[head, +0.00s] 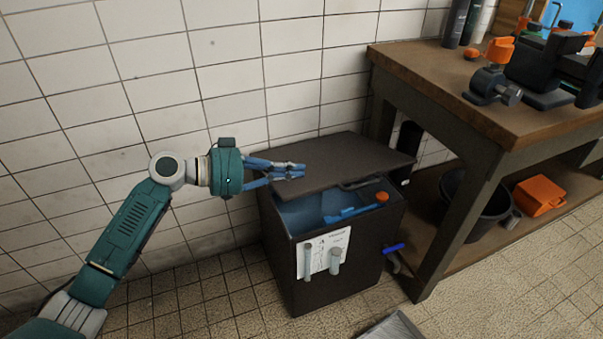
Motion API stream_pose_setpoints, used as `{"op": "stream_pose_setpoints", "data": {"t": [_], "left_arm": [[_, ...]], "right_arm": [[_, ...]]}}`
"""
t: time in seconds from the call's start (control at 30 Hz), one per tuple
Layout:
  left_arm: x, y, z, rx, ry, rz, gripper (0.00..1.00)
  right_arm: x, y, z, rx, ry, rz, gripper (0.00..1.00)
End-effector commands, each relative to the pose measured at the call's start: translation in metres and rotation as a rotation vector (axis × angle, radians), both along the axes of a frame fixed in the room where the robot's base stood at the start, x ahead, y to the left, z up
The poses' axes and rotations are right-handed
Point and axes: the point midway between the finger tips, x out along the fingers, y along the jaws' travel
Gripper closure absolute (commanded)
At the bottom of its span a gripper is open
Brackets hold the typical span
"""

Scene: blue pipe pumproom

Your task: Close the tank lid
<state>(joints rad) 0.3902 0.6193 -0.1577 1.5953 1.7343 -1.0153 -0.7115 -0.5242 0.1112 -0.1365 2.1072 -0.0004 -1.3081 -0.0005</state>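The dark tank (345,275) stands on the floor against the tiled wall, with a paper label on its front. Its flat dark lid (350,157) is over the back part, raised off the front rim, so the opening shows. Inside I see a light blue surface, a blue bar (350,214) and an orange cap (382,197). My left gripper (302,171) is at the lid's left part, its blue fingers drawn together and reaching over the lid. Whether they touch the lid is unclear. Nothing shows between them. My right gripper is not in view.
A wooden workbench (450,85) stands close on the tank's right, with a vise-like tool on top. A black bucket (485,205) and an orange box (539,195) are on its lower shelf. A blue-handled valve (393,248) sticks out from the tank's right side. Left floor is clear.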

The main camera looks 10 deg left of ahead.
Motion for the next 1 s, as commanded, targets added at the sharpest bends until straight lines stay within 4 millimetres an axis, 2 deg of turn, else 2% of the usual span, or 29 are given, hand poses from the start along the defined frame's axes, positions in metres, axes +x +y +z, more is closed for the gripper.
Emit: {"op": "stream_pose_setpoints", "data": {"t": [0.2,0.3,0.4,0.6,1.0], "left_arm": [[0.025,-0.042,-0.010,-0.003,0.000,-0.001,1.00],[0.036,-0.058,-0.015,-0.003,0.001,-0.001,1.00],[0.037,-0.068,-0.031,-0.001,0.004,0.001,1.00],[0.039,-0.078,-0.047,0.000,0.003,0.001,1.00],[0.039,-0.080,-0.050,0.000,0.003,0.002,1.00]], "right_arm": [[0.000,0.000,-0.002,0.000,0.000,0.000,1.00],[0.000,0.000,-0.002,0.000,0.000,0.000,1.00],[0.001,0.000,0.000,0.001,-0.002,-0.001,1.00],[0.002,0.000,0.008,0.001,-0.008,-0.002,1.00],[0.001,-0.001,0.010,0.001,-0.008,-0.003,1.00]]}}
